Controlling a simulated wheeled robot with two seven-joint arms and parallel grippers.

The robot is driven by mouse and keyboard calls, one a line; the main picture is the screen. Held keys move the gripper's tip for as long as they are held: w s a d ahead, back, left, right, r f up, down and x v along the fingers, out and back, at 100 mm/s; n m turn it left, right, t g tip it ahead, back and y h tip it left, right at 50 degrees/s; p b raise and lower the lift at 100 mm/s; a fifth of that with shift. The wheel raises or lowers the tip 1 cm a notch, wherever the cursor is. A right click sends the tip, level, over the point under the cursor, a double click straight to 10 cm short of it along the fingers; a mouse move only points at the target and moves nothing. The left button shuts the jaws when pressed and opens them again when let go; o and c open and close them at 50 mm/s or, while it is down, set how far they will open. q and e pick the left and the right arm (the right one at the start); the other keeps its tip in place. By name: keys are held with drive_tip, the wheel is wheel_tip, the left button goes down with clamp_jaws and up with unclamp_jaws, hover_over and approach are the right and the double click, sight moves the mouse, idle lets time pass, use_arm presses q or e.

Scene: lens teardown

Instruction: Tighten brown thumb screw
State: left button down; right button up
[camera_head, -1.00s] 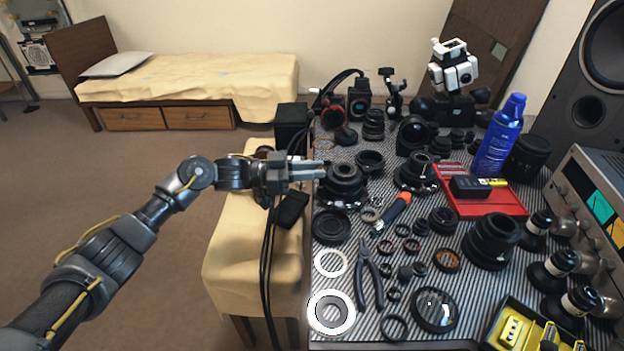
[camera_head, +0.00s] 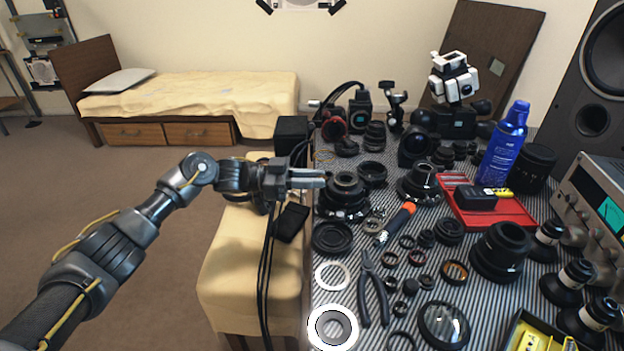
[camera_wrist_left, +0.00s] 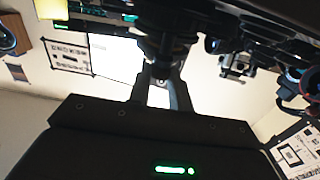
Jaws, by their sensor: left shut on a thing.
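In the left wrist view the two fingers (camera_wrist_left: 161,75) close on a small dark part below a dark cylinder (camera_wrist_left: 163,48). The held part is mostly hidden between the fingertips, and its brown colour cannot be made out. I cannot make out a brown thumb screw in the head view. My right gripper is not in view.
The striped table mat (camera_head: 345,255) is crowded with lens parts. Pliers (camera_head: 374,290), an orange-handled screwdriver (camera_head: 395,224), a red tray (camera_head: 515,212) and a blue can (camera_head: 503,145) lie or stand to the right.

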use_arm(q)
drive_tip(key=c, duration=1.5)
unclamp_jaws()
drive_tip(key=shift+c, duration=0.2)
drive_tip(key=a, duration=1)
drive_tip(key=shift+a, duration=0.35)
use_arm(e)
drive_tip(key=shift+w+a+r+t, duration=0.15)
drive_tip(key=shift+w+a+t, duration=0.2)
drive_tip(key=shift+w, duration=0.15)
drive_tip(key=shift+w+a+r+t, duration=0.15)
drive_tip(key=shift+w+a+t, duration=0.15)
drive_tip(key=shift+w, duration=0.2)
